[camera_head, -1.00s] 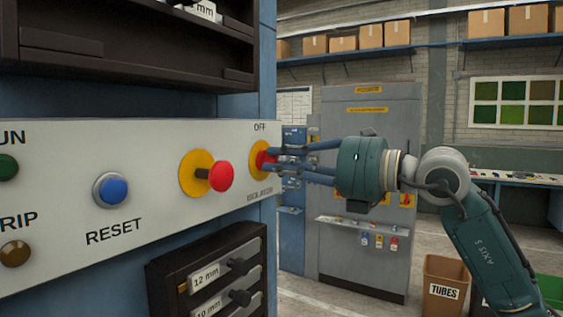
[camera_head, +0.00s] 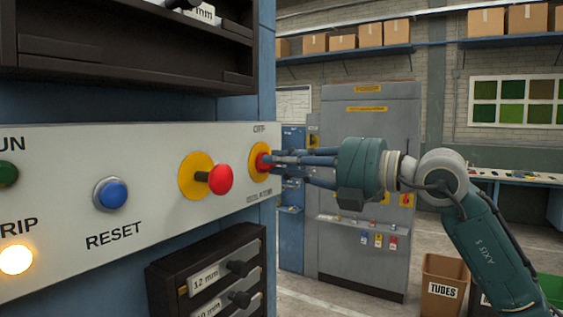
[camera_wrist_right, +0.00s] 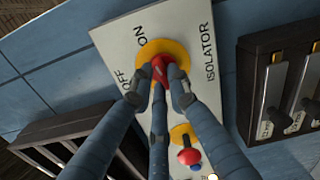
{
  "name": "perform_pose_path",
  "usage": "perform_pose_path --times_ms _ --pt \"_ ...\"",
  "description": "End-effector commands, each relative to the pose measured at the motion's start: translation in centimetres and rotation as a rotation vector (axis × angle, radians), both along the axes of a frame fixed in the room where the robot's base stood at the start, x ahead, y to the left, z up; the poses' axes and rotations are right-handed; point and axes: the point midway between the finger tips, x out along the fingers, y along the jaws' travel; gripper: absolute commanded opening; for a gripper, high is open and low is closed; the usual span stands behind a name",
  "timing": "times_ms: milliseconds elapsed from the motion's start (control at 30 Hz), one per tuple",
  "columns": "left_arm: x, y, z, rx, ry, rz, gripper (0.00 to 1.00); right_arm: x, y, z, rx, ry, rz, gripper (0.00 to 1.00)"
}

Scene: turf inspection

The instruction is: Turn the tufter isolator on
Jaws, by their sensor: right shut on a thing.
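The tufter isolator is a red handle on a round yellow plate (camera_head: 257,160) at the right end of the white control panel (camera_head: 140,150). My right gripper (camera_head: 273,160) is shut on the red handle. In the right wrist view, the fingers close around the red handle (camera_wrist_right: 161,68) in front of the yellow plate (camera_wrist_right: 182,52). The panel there reads ON, OFF and ISOLATOR. The fingers hide part of the handle, so I cannot tell its exact angle. My left gripper is not in view.
Left of the isolator are a red mushroom button (camera_head: 220,180), a blue RESET button (camera_head: 112,194), a green button (camera_head: 8,173) and a lit TRIP lamp (camera_head: 16,260). A dark drawer rack (camera_head: 165,285) stands below the panel. A grey cabinet (camera_head: 365,260) stands behind my right arm.

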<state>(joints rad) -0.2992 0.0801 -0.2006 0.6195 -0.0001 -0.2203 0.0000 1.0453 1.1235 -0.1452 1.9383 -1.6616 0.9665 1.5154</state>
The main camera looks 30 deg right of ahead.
Motion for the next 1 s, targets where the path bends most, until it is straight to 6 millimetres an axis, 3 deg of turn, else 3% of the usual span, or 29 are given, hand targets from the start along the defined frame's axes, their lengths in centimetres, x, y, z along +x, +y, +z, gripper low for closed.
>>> perform_pose_path --times_ms 400,933,967,1000 --pt "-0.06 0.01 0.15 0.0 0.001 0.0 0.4 0.05 -0.05 -0.07 0.157 0.095 0.001 0.0" --pt "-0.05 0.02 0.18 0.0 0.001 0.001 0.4 0.07 -0.05 -0.1 0.177 0.107 0.001 0.0" --pt "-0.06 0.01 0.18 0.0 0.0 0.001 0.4 0.07 -0.05 -0.1 0.177 0.107 0.001 0.18" --pt "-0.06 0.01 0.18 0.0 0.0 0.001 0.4 0.06 -0.04 -0.1 0.177 0.107 0.001 0.26"
